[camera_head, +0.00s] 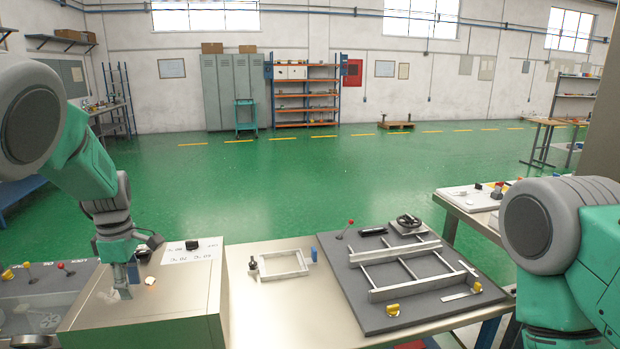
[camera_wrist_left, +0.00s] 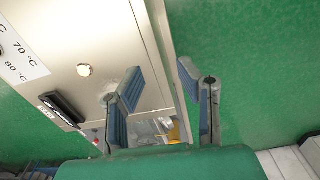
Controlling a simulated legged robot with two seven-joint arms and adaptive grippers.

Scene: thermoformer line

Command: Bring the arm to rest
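My left arm comes in from the left in the head view, and its gripper (camera_head: 122,284) points down at the metal-topped box (camera_head: 185,305). I cannot tell from the head view whether the fingertips touch the box. In the left wrist view the two fingers of the left gripper (camera_wrist_left: 166,92) stand apart with nothing held between them, and the edge of the box (camera_wrist_left: 125,45) shows behind. My right arm (camera_head: 560,235) is at the right edge of the head view. Its gripper is out of sight.
The box carries a temperature label (camera_head: 193,251), which also shows in the left wrist view (camera_wrist_left: 18,55), and a small glowing lamp (camera_head: 150,281). A light frame (camera_head: 283,265) lies on the bench to the right. A grey board (camera_head: 350,298) holds a metal frame (camera_head: 425,285) and yellow knobs. Green floor lies open beyond.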

